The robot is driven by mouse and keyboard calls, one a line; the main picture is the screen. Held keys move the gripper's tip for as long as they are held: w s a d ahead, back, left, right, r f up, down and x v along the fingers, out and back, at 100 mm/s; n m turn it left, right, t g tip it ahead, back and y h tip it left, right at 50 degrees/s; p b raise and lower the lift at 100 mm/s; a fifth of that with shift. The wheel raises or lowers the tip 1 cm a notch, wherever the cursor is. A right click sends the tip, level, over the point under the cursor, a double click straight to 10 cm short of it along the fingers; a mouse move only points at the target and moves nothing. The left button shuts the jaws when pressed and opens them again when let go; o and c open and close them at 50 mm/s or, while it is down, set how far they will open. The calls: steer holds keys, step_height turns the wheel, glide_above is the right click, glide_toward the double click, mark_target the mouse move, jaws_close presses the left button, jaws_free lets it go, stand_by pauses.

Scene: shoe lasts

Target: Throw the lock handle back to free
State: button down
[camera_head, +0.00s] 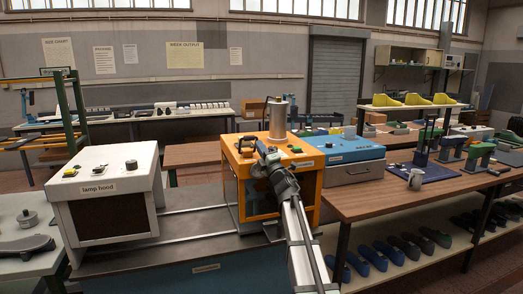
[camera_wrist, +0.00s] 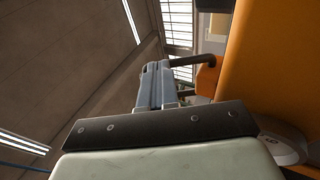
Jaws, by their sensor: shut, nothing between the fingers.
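The orange machine (camera_head: 229,186) stands in the middle of the head view, with controls and a grey cylinder on top. My gripper (camera_head: 262,147) is at its front upper edge and covers part of its face. In the wrist view my gripper (camera_wrist: 153,70) is shut and empty, its fingers together. A dark bent handle (camera_wrist: 197,60), which looks like the lock handle, sticks out from the orange side (camera_wrist: 270,75) just right of the fingertips. I cannot tell whether the fingers touch it.
A white "lamp hood" box (camera_head: 112,187) stands to the left on the grey bench. A blue case (camera_head: 345,158) is close on the right. Bare bench top lies between the white and orange boxes.

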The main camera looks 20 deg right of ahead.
steer(key=shift+r, duration=0.15)
steer(key=shift+w+r+g+h, duration=0.2)
steer(key=shift+g+h, duration=0.1)
steer(key=shift+g, duration=0.1)
steer(key=shift+w+r+m, duration=0.1)
steer(key=shift+m, duration=0.2)
steer(key=shift+w+r, duration=0.8)
steer(key=shift+w, duration=0.05)
steer(key=shift+d+x, duration=0.2)
steer(key=shift+x, duration=0.9)
steer(key=shift+w+r, duration=0.15)
steer(key=shift+w, duration=0.9)
steer(key=shift+w, duration=0.15)
